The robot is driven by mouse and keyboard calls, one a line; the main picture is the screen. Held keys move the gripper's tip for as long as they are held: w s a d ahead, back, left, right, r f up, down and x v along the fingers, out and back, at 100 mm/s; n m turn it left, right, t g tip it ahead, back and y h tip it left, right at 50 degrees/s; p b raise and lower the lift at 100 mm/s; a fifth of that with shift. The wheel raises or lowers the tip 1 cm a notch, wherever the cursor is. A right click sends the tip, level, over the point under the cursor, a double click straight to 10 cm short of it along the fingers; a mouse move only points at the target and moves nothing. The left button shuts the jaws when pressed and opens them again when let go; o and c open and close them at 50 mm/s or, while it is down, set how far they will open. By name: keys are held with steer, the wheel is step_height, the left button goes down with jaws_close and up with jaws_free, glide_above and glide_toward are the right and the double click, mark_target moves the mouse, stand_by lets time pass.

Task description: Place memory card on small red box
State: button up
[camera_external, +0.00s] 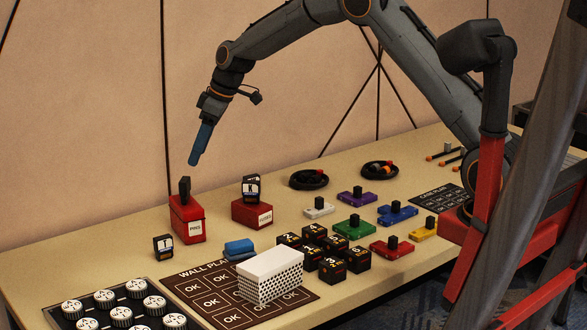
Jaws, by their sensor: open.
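A small black card-like block with a white "1" label (163,246) stands on the table at the left, in front of the taller red box. A similar black piece with a white label (251,188) stands on top of the lower, small red box (252,213). I cannot tell for sure which piece is the memory card. The taller red box (187,226) has a narrow black piece on top (184,188). My gripper (195,160), with blue fingers, is open and points down in the air above the taller red box, apart from everything. No object shows in it.
Black numbered cubes (331,265), coloured knobbed pieces (355,226) and two black coils (309,180) stand right. A tray of round knobs (103,298) is front left.

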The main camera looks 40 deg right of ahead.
steer(key=s+d+f+m+h, duration=0.1)
steer(key=s+d+m, duration=0.2)
steer(key=s, duration=1.1)
steer(key=s+d+f+m+g+h, duration=0.1)
steer(key=s+d+f+m, duration=0.1)
steer(key=s+d, duration=0.8)
steer(key=s+d+f+m+g+h, duration=0.1)
steer(key=s+d+m, duration=0.3)
steer(key=s, duration=1.4)
steer(key=d, duration=0.3)
steer(key=shift+d+f, duration=0.15)
steer(key=shift+f, duration=0.05)
